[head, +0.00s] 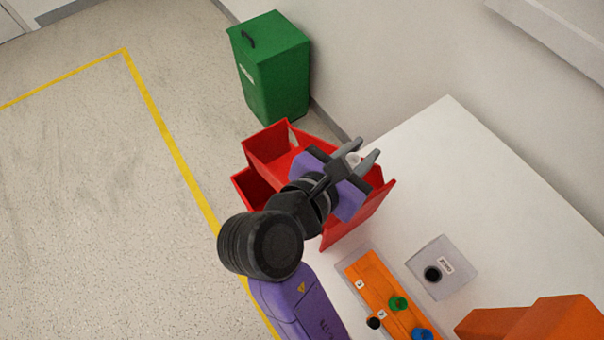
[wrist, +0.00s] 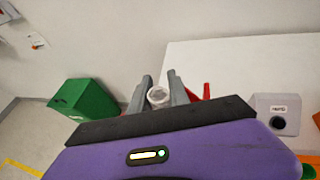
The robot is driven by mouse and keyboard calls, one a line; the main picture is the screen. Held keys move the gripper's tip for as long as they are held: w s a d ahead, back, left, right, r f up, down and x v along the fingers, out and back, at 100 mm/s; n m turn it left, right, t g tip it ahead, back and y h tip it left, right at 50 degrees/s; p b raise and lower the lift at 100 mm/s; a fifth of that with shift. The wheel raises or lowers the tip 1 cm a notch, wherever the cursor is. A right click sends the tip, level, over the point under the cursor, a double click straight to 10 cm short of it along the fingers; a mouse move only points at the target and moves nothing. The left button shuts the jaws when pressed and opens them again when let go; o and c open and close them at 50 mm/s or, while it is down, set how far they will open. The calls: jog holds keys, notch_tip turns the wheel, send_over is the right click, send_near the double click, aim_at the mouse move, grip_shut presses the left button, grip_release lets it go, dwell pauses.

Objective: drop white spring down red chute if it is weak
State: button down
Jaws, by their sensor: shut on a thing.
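My gripper (head: 363,160) is shut on the white spring (head: 353,158), which shows as a small whitish ring between the fingers. The white spring also shows in the wrist view (wrist: 158,96), between the two grey fingertips. The red chute (head: 361,223) stands at the table's left edge, and my gripper is above it in the head view. My arm and gripper hide the middle of the chute.
A white table (head: 450,150) has clear room at its back. On it are a grey box with a black round part (head: 442,268), an orange panel (head: 375,285) with green, blue and black knobs, and an orange block (head: 545,320). A green bin (head: 272,70) stands on the floor.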

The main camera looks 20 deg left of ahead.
jog(key=shift+f+b, duration=0.6)
jog(key=c, duration=1.2)
grip_release()
jog(key=shift+o, duration=0.2)
jog(key=v, duration=0.8)
